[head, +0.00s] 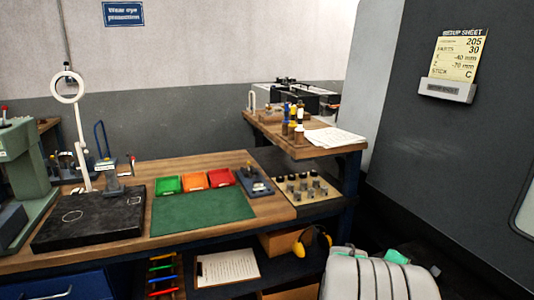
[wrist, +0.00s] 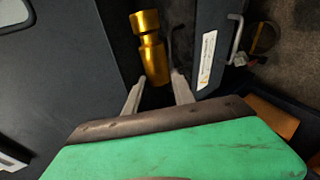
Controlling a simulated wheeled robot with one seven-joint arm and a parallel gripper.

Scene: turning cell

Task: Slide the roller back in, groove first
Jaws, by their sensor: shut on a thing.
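The roller (wrist: 154,64) is a shiny gold cylinder in the wrist view, with a narrower groove near its far end, away from my gripper. My gripper (wrist: 157,80) has its two pale fingers on either side of the roller's near end and is shut on it. The roller points away from the gripper, slightly tilted in the picture, over a dark gap. The opening it fits cannot be made out. In the head view the roller and the fingers are hidden behind my arm at the bottom right.
A dark panel (wrist: 62,75) stands close on the left in the wrist view; a labelled panel with a handle (wrist: 236,40) is on the right. In the head view a grey machine wall (head: 450,150) fills the right side. The wooden bench (head: 130,178) carries a green mat (head: 203,211).

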